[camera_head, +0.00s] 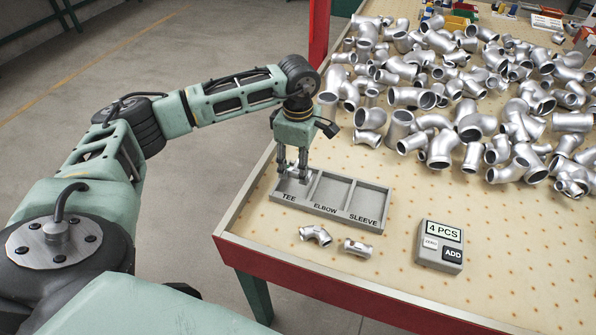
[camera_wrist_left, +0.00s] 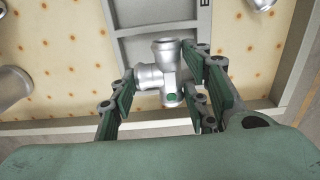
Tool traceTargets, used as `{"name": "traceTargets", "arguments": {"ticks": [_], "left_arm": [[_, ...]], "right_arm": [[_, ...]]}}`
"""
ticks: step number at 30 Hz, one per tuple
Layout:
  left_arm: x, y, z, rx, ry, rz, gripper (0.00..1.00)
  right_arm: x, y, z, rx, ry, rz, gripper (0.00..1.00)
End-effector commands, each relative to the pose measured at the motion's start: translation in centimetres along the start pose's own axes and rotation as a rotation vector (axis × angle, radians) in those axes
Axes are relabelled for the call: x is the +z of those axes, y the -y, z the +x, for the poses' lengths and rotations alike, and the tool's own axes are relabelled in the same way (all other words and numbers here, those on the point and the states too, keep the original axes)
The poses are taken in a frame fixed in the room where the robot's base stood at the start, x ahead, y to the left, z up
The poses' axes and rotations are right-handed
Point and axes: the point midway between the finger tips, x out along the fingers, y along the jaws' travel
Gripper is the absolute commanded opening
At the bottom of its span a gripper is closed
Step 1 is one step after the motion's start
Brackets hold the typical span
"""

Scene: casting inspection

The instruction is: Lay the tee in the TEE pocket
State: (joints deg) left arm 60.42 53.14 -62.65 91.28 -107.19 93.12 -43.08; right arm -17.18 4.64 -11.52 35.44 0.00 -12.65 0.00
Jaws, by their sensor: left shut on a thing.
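The silver tee (camera_wrist_left: 168,62) is between the fingers of my left gripper (camera_head: 292,170), which is shut on it. In the left wrist view the gripper (camera_wrist_left: 160,92) has a finger on each side of the tee. In the head view the gripper points down at the TEE pocket (camera_head: 284,187) of the grey tray (camera_head: 333,190), with the fingers hiding much of the tee. I cannot tell whether the tee touches the pocket floor. The tray also shows in the left wrist view (camera_wrist_left: 135,48). My right gripper is not in view.
A silver elbow (camera_head: 316,236) and a short silver sleeve (camera_head: 357,248) lie in front of the tray. A grey counter reading "4 PCS" (camera_head: 439,246) stands to the right. A large heap of fittings (camera_head: 440,95) covers the back of the table. The ELBOW and SLEEVE pockets are empty.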

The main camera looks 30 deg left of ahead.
Motion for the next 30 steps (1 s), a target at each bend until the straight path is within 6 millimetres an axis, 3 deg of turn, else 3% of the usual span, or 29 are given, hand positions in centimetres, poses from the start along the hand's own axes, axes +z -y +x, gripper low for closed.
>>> {"name": "traceTargets", "arguments": {"ticks": [9, 21, 22, 28, 30], "left_arm": [[-0.1, -0.1, 3.7, 0.000, -0.001, -0.001, 0.06], [-0.1, -0.1, 4.4, 0.001, 0.000, -0.001, 0.06], [-0.1, 0.0, 4.5, 0.000, -0.001, -0.001, 0.44], [-0.1, 0.0, 4.3, 0.000, -0.001, -0.001, 0.62], [-0.1, 0.0, 4.3, 0.000, -0.001, -0.001, 0.62]], "right_arm": [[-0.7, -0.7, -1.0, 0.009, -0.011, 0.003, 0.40], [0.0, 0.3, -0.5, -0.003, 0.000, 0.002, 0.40], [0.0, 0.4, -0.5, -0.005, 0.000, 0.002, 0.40], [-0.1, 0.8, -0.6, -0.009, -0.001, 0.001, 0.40], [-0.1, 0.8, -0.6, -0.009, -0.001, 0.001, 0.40]]}}
